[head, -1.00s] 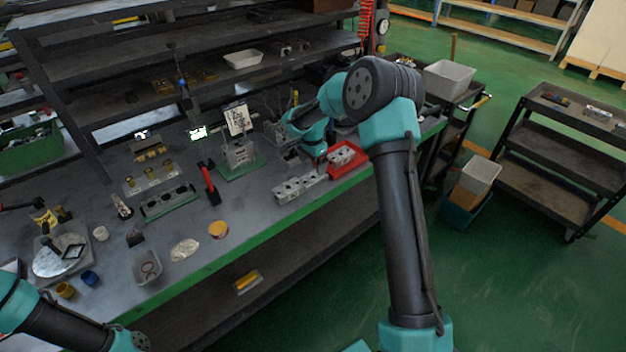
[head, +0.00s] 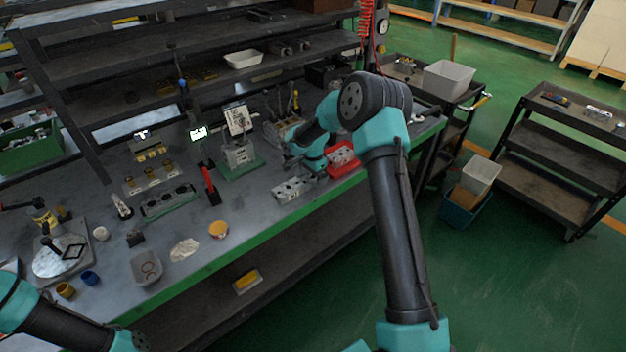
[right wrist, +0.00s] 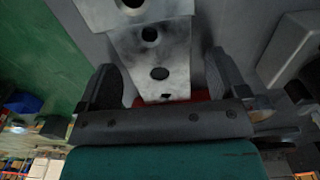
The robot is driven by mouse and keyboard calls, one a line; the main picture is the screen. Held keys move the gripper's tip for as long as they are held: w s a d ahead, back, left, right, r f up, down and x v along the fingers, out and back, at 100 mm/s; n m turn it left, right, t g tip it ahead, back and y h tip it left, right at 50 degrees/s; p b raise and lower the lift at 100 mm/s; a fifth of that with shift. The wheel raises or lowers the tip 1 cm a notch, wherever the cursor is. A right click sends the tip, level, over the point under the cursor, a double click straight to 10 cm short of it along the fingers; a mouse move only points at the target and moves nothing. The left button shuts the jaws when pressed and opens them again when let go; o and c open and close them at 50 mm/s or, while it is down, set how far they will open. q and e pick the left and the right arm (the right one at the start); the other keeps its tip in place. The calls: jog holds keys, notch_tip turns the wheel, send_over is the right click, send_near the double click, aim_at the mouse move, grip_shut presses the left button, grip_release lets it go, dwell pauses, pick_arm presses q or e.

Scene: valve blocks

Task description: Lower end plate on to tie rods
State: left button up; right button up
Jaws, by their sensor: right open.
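A row of pale metal valve blocks (head: 292,187) lies near the bench's front edge in the head view. My right gripper (right wrist: 165,80) is open, with a finger on each side of a light grey block with dark holes (right wrist: 160,52) in the right wrist view. I cannot tell whether the fingers touch it. In the head view the right wrist hangs over the bench behind the row, and its fingertips are hard to make out. An end plate and tie rods cannot be picked out with certainty. Only part of my left arm shows, at lower left; its gripper is out of view.
A red tray (head: 342,155) with metal parts sits just right of my right wrist. A fixture on a green base (head: 240,168) stands behind and left of the blocks. A red-handled tool (head: 210,186) stands left of it. The bench front edge is close.

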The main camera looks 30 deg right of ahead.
aim_at(313, 177)
dwell(0.5)
jog(key=c, duration=1.2)
notch_tip(313, 177, up, 10)
jog(key=shift+f, duration=0.1)
dwell(0.5)
